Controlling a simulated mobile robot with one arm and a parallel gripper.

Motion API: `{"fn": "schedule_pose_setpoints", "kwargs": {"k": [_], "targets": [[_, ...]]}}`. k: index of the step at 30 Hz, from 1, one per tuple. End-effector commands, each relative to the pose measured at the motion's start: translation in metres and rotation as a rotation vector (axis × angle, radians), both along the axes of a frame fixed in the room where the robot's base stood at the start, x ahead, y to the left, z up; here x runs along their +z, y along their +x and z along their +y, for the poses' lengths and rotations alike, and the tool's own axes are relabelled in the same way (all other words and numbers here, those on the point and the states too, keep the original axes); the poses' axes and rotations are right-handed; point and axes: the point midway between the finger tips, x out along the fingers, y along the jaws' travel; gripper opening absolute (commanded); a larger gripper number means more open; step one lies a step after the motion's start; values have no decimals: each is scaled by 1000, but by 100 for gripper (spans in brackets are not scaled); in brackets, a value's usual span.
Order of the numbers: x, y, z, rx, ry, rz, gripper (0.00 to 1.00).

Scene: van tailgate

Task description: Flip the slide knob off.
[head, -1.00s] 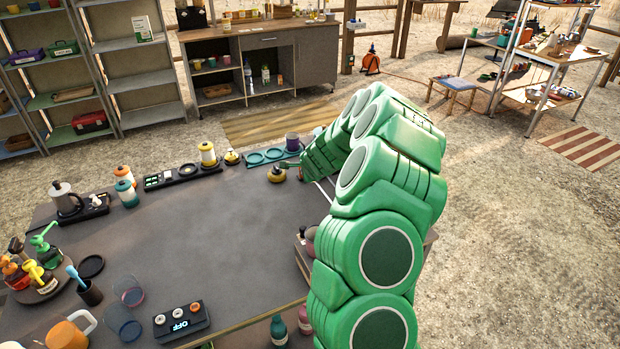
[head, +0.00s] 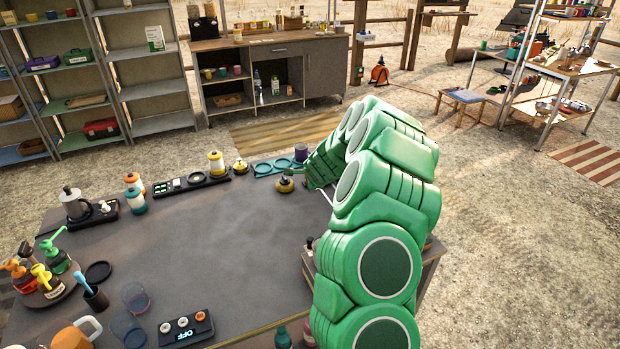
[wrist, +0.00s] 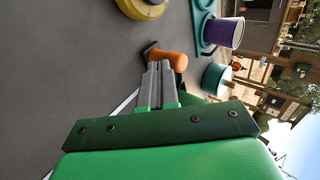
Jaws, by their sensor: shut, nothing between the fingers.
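I cannot tell for sure which part is the slide knob. A black panel (head: 190,183) with a small green display and a white part lies along the table's far edge in the head view. A dark control box (head: 186,327) with knobs and lettering that seems to read OFF sits at the near edge. My gripper (wrist: 160,68) is shut and empty in the wrist view, its fingertips close to an orange-brown piece with a black end (wrist: 165,57); whether they touch is unclear. In the head view my green arm mostly hides the gripper at the table's far right.
A yellow round object (wrist: 140,8) and a purple cup (wrist: 222,32) by a teal tray (head: 273,166) are near my gripper. Bottles, a kettle (head: 75,203) and pump dispensers (head: 40,270) line the table's left. The table's middle is clear.

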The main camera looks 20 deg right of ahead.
Motion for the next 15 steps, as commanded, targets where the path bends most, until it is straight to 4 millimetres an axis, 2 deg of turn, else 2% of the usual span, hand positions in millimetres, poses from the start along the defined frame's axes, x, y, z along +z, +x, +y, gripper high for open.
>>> {"fn": "schedule_pose_setpoints", "kwargs": {"k": [8, 15], "targets": [[3, -33, 2, -7, 7, -2, 0], [20, -52, 4, -8, 8, 0, 0]]}}
